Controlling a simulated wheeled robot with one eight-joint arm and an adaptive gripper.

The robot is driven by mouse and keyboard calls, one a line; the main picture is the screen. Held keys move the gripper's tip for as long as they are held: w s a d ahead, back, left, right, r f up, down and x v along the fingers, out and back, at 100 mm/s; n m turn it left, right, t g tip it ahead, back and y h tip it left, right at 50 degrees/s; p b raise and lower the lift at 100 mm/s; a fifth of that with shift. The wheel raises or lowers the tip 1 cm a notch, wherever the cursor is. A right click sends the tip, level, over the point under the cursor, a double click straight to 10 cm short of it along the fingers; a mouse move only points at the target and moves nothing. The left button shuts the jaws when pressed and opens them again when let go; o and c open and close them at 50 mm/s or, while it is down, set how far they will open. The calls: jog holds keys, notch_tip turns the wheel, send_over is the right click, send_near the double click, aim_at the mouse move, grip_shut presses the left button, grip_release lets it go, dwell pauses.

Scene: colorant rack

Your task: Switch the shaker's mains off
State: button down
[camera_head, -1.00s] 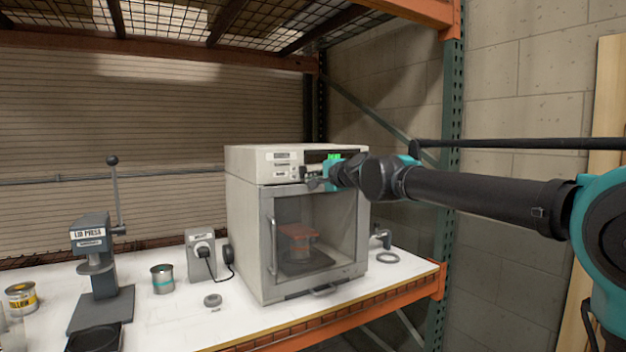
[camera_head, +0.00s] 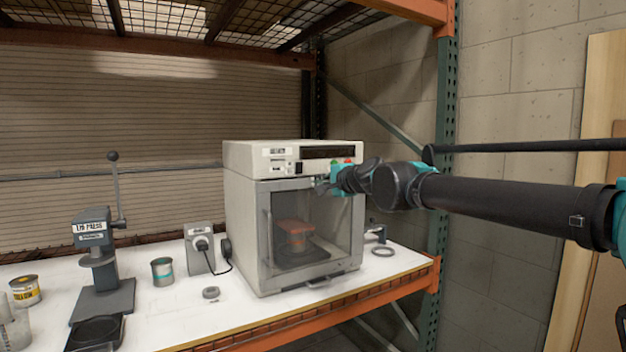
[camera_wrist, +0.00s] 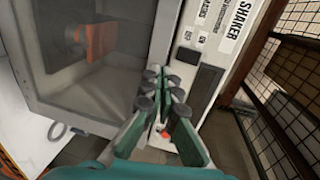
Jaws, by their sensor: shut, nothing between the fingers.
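The shaker (camera_head: 245,220) is a white cabinet with a windowed door (camera_head: 310,225) and a control panel along its top front. The panel carries a dark display (camera_head: 328,152), a small black rocker switch (camera_head: 298,168) and a red button (camera_head: 349,161). In the wrist view, the SHAKER label (camera_wrist: 237,17), the rocker switch (camera_wrist: 187,56) and the unlit display (camera_wrist: 206,86) show beyond the fingers. My gripper (camera_head: 322,186) is shut and empty, just below and right of the switch. In the wrist view, my fingertips (camera_wrist: 163,80) overlap the panel's lower edge. Contact cannot be told.
A grey outlet box (camera_head: 199,250) with a plugged cord stands left of the shaker. A lid press (camera_head: 92,225), a can (camera_head: 162,271) and a yellow-labelled can (camera_head: 26,291) stand farther left.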

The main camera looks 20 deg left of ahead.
jog(key=s+d+f, duration=0.1)
jog(key=s+d, duration=0.3)
jog(key=d, duration=0.1)
jog(key=shift+s, duration=0.15)
jog(key=shift+f, duration=0.15)
jog(key=s+d+f+n+g+h, duration=0.1)
jog(key=s+d+f+n+h, duration=0.2)
jog(key=d+f, duration=1.05)
jog(key=s+d+f+n+g+h, duration=0.25)
jog(key=d+f, duration=0.75)
jog(key=f, duration=0.6)
jog(key=s+d+f+n+g+h, duration=0.2)
jog(key=s+d+f+h, duration=0.4)
jog(key=s+d+f, duration=1)
jog(key=d+f, duration=0.1)
jog(key=d, duration=0.2)
jog(key=shift+s+f+n+g, duration=0.2)
jog(key=shift+s+n+g, duration=0.05)
jog(key=shift+n+g, duration=0.1)
jog(key=c, duration=2.2)
grip_release()
jog(key=shift+d+h, duration=0.1)
jog(key=shift+h, duration=0.15)
